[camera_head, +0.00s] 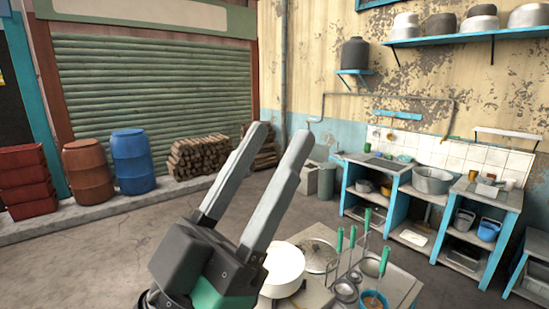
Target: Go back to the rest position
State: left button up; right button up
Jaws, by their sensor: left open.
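My left gripper (279,146) shows large in the foreground, left of centre. Its two grey fingers point up and to the right and stand apart, with nothing between them. It is in front of a low work table (404,288). A white round pot or bowl (284,263) is on the table, just right of the gripper's base and partly hidden by it. My right gripper is out of the picture.
Several green-handled utensils (340,240) stand on the table beside a round lid or pan (316,255). A blue-framed counter (392,195) with pots is at the back right. Blue (132,162) and brown (88,171) barrels stand by the shutter. The floor at left is clear.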

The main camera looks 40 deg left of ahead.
pick_arm(q)
notch_tip(320, 180, up, 28)
jog(key=h+p, duration=0.1)
jog(key=p, duration=2.7)
jog(key=shift+d+r+h, duration=0.15)
jog(key=shift+d+h, duration=0.15)
